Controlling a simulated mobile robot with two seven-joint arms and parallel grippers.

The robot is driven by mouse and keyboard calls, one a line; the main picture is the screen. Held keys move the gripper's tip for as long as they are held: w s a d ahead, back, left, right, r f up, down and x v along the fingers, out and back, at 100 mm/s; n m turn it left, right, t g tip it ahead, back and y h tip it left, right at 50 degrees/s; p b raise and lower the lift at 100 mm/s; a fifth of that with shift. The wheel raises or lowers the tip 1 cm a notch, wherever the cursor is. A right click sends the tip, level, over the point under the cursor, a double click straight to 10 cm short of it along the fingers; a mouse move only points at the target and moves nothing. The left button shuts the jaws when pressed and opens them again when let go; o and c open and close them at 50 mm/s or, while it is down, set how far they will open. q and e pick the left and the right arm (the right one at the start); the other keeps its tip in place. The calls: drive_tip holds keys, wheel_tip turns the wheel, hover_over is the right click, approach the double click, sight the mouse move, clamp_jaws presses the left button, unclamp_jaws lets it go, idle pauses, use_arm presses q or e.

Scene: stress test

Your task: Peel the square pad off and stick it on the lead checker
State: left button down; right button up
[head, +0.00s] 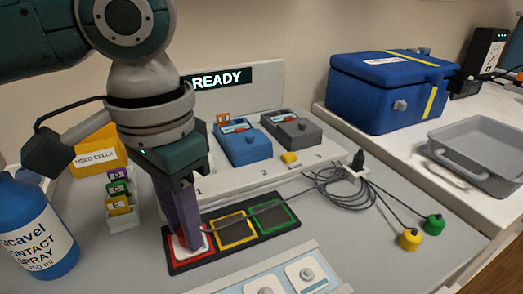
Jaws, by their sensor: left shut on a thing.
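My left gripper (187,243) points straight down, its purple fingers shut at the red-framed cell of the black lead checker (290,232). A white square pad (200,243) shows at its fingertips, within the red frame, partly hidden by the fingers. I cannot tell whether it touches the cell. The checker also has a yellow and a green cell. A grey lead (262,208) runs across these cells to the fingertips; its end is hidden. A pale blue-edged card (330,288) with studded white pads (307,274) lies at the front. My right gripper is not in view.
Coiled leads end in yellow (410,239) and green (434,224) knobs. A blue spray bottle (35,225) and cell holder (123,220) stand left. A grey tray (480,132) is right.

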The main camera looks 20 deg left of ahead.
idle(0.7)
use_arm(q)
drive_tip(key=c, duration=1)
unclamp_jaws()
drive_tip(key=shift+o, duration=0.2)
drive_tip(key=shift+r, duration=0.1)
drive_tip(key=shift+r+p, duration=1.9)
drive_tip(key=shift+p, duration=1.2)
drive_tip(key=o, duration=0.6)
drive_tip(key=shift+c, duration=0.2)
